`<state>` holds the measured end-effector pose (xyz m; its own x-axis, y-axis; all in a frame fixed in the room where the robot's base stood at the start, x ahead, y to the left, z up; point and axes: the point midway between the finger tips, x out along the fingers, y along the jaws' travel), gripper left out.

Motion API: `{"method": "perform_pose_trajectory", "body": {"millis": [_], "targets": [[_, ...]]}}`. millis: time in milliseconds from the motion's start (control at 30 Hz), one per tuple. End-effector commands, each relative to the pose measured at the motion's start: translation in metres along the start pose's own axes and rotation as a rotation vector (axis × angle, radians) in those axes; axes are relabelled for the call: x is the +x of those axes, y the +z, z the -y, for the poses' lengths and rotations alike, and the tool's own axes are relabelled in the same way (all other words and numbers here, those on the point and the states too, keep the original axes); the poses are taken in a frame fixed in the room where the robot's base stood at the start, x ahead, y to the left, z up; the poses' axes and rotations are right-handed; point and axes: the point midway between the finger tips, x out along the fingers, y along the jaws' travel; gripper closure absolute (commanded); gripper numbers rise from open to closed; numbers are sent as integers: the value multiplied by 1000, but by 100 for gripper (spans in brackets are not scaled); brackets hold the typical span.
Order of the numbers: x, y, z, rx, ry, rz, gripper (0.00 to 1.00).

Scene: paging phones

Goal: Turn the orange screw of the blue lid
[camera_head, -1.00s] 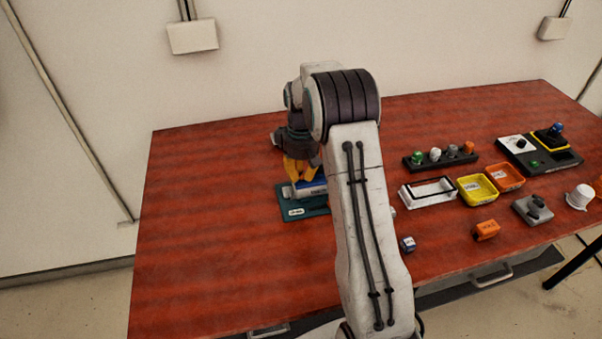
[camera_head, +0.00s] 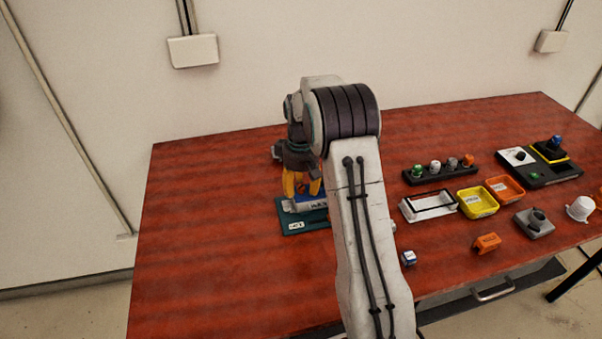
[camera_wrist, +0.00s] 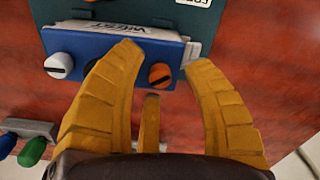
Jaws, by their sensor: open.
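The blue lid (camera_wrist: 97,58) lies across the upper part of the wrist view, with a white labelled part along its far edge. The orange screw (camera_wrist: 160,75), a slotted round head, sits at its right, and a white slotted screw (camera_wrist: 59,65) sits at its left. My gripper (camera_wrist: 165,60) is open, with yellow fingers on either side of the orange screw and apart from it. In the head view, my gripper (camera_head: 302,183) is over the lid and hides much of it. The dark green base plate (camera_head: 293,225) shows there beneath.
To the right stand a rack of coloured knobs (camera_head: 440,170), a white tray (camera_head: 428,205), a yellow bin (camera_head: 478,204) and an orange bin (camera_head: 505,188). A small cube (camera_head: 408,258) lies nearer. The left part of the red table (camera_head: 210,230) is clear.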

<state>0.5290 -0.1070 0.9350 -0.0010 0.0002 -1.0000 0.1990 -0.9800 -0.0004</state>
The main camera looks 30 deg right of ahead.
Motion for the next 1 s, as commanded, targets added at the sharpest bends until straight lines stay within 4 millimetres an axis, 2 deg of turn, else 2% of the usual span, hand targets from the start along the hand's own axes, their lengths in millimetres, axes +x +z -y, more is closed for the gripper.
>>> {"method": "perform_pose_trajectory", "body": {"millis": [600, 800, 1000], "targets": [[-93, -1, 0, 0, 1, -3, 55], [-110, 0, 0, 0, 0, -1, 55], [-115, 0, 0, 0, 0, 0, 55]]}}
